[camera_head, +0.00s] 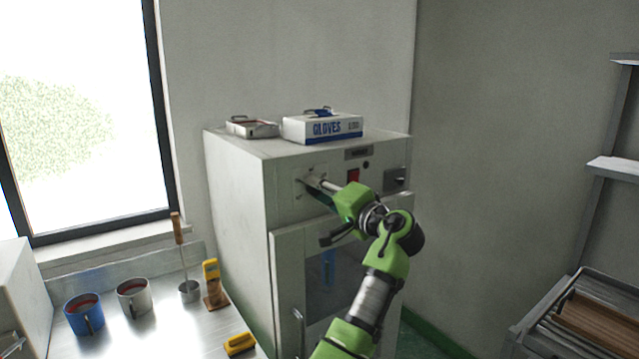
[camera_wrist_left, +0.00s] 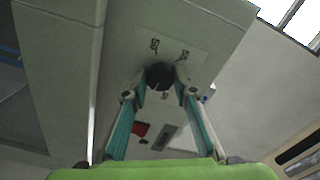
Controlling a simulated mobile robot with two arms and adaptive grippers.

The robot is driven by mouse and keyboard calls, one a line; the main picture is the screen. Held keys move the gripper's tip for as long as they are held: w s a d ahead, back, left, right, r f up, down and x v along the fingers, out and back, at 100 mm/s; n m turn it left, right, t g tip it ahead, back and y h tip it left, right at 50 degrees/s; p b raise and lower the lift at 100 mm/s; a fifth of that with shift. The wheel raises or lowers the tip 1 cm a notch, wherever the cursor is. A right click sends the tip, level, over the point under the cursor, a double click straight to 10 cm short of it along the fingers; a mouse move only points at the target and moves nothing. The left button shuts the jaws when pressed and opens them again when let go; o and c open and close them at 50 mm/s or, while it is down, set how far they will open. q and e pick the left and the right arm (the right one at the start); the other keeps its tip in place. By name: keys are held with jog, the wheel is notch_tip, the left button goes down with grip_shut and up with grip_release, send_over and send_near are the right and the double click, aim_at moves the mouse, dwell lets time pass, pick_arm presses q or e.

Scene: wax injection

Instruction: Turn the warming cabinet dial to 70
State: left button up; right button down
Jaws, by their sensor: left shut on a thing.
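The warming cabinet (camera_head: 238,200) is a tall pale box against the wall, and its front panel also shows in the left wrist view (camera_wrist_left: 215,40). The dial (camera_wrist_left: 159,76) is a round black knob on that panel with number marks around it, too small to read surely. My left gripper (camera_head: 314,183) reaches the upper left of the cabinet front. In the left wrist view its two fingers (camera_wrist_left: 160,88) are shut on the dial, one on each side. In the head view the gripper mostly hides the dial. My right gripper is not in view.
A gloves box (camera_head: 322,128) and a small metal tray (camera_head: 252,128) sit on top of the cabinet. A red switch (camera_head: 353,175) is right of the dial. The steel bench (camera_head: 170,330) at left holds mugs, a ladle and yellow-handled tools. A rack (camera_head: 560,320) stands at right.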

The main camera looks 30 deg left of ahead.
pick_arm(q)
jog(key=m+p, duration=0.1)
jog(key=m, duration=0.1)
jog(key=m+p, duration=0.2)
jog(key=shift+r, duration=0.4)
dwell(0.4)
jog(key=o, duration=1.1)
jog(key=shift+w+a+f, duration=0.1)
jog(key=shift+w+f, duration=0.05)
jog(key=shift+f, duration=0.1)
jog(key=v, duration=1.2)
jog(key=shift+f, duration=0.1)
